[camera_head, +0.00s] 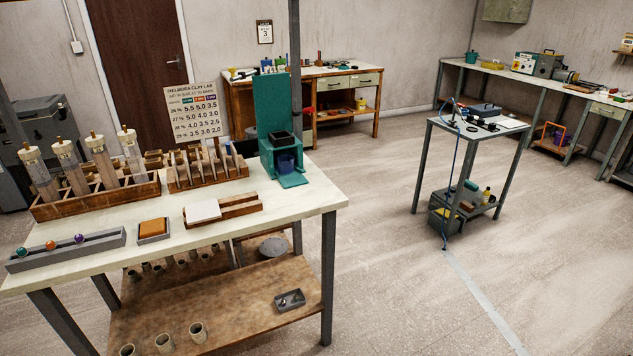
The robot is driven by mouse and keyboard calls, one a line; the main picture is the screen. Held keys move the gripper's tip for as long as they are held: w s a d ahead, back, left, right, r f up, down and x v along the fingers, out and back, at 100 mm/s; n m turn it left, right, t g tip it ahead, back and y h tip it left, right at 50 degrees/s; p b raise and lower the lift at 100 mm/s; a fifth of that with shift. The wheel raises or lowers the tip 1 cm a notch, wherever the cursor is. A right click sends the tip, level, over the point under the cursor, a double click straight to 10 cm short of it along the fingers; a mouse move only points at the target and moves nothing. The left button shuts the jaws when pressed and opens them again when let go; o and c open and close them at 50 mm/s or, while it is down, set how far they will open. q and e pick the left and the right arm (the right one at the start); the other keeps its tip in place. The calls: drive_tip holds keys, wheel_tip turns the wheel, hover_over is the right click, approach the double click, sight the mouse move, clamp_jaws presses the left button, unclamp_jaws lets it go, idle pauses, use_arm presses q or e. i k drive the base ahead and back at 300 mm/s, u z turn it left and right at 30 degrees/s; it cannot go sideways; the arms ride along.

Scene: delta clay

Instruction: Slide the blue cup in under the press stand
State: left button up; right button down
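The teal press stand (271,97) stands upright at the far right end of the white-topped bench (270,210). A dark square part (280,139) juts from its front. The blue cup (286,163) is upright directly below that part, above the stand's teal base plate. It is small in the picture, and I cannot tell how far back it sits. Neither of my grippers shows in this view.
A wooden rack (205,180) with upright pieces and a sign board (197,112) are left of the stand. A wooden tray with a white block (202,210) lies in front. A wheel-free side table (480,127) stands farther right, with open floor between.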

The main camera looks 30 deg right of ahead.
sight(286, 164)
drive_tip(key=z, duration=0.5)
drive_tip(key=i, duration=0.5)
drive_tip(key=z, duration=0.55)
drive_tip(key=i, duration=1)
drive_tip(key=u, duration=0.4)
